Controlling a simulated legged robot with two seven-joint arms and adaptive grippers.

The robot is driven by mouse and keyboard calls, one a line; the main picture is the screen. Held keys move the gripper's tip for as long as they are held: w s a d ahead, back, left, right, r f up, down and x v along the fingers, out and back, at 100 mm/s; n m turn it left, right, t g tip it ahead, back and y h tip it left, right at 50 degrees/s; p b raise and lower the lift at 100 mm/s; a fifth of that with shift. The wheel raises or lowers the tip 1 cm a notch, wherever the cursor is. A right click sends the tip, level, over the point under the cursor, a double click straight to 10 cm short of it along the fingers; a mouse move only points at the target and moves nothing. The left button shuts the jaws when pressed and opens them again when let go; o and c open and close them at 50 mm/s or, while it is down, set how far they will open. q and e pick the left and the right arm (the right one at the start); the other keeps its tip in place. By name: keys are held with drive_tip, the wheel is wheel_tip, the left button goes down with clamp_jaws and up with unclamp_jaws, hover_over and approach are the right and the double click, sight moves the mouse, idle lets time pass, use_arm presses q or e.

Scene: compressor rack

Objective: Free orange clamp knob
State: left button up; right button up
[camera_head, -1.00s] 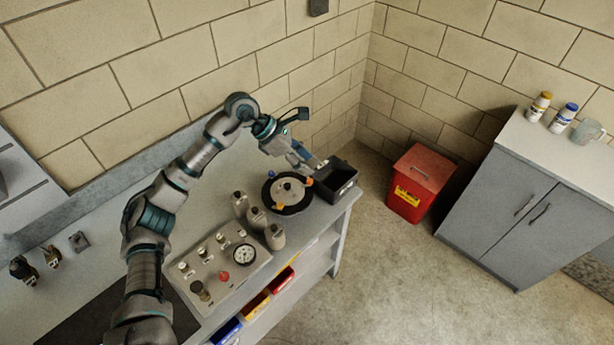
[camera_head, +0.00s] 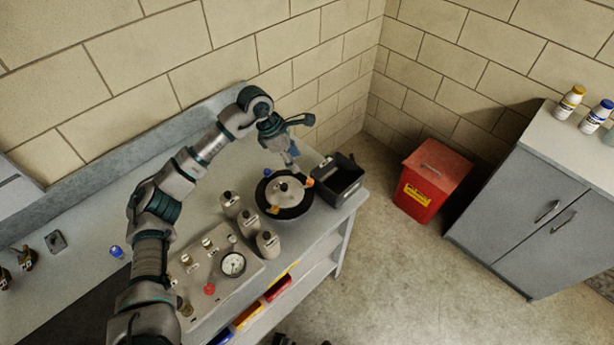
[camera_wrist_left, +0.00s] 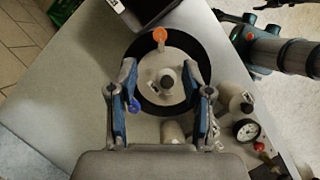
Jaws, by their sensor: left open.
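A round metal lid with a black rim (camera_head: 284,211) sits on the bench near its right end. An orange clamp knob (camera_head: 309,182) is at the rim beside the black bin; it shows at the top in the left wrist view (camera_wrist_left: 159,35). A second orange piece (camera_head: 274,210) is on the near rim. A blue knob (camera_head: 267,172) is on the far rim. My left gripper (camera_head: 292,160) is open and empty above the lid; its fingers (camera_wrist_left: 159,75) stand either side of the lid's centre, short of the orange knob. My right gripper (camera_wrist_left: 242,32) seems to show beyond the bench edge, fingers unclear.
A black open bin (camera_head: 338,185) stands right of the lid. Several grey bottles (camera_head: 249,222) and a gauge panel (camera_head: 232,263) are at the near left. A red waste container (camera_head: 433,180) stands on the floor, and a grey cabinet (camera_head: 535,215) is farther right.

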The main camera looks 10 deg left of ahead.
sight(309, 181)
use_arm(q)
drive_tip(key=x, duration=0.8)
drive_tip(key=shift+d+f, duration=0.1)
drive_tip(key=shift+f, duration=0.15)
drive_tip(key=shift+w+d+f, duration=0.1)
drive_tip(key=shift+w+f, duration=0.05)
drive_tip(key=shift+f, duration=0.45)
drive_tip(key=shift+r, duration=0.1)
clamp_jaws()
